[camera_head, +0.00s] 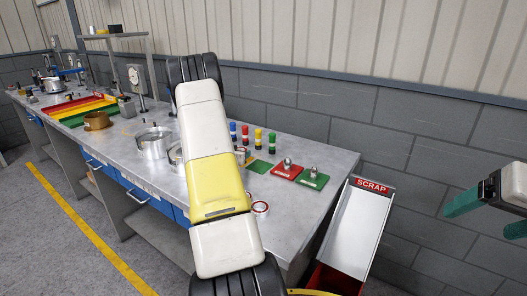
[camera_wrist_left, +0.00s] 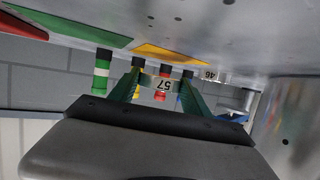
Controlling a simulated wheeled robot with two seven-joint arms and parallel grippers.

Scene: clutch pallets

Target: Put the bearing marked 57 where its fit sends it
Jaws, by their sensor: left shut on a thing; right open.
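The bearing marked 57 (camera_wrist_left: 164,85) is a pale ring with its number facing the camera in the left wrist view, where everything appears upside down. My left gripper (camera_wrist_left: 162,70) is shut on it, with a green finger on each side. In the head view my left arm hides that gripper and most of the space around it. My right gripper (camera_head: 480,212) is open and empty at the far right, away from the bench. Another ring marked 46 (camera_wrist_left: 210,75) stands beyond the held bearing.
Red (camera_head: 277,170) and green (camera_head: 308,183) plates bear metal parts. A red-and-white ring (camera_head: 260,208) lies near the front edge. A SCRAP chute (camera_head: 352,225) slopes off the bench's right end.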

